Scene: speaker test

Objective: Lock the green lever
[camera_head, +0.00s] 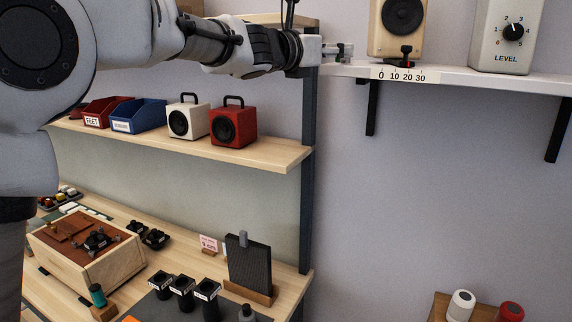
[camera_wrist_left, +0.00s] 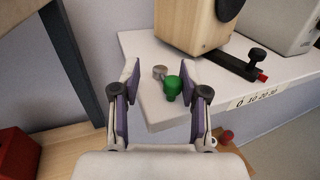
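The green lever (camera_wrist_left: 177,88) shows in the left wrist view as a rounded green knob at the near end of the white shelf (camera_wrist_left: 152,112). A small grey metal cylinder (camera_wrist_left: 159,72) stands just behind it. My left gripper (camera_wrist_left: 160,78) is open, with one finger on each side of the lever, which lies nearer the right finger. I cannot tell whether that finger touches it. In the head view, my left gripper (camera_head: 344,53) is at the left end of the white shelf, and the lever is mostly hidden there. My right gripper is in neither view.
On the white shelf, a wooden speaker (camera_head: 388,30) stands behind a scale strip (camera_head: 404,75) and a black slider with a red tip (camera_wrist_left: 257,64). A LEVEL dial box (camera_head: 500,50) is further right. A dark post (camera_head: 310,130) rises close to my left gripper.

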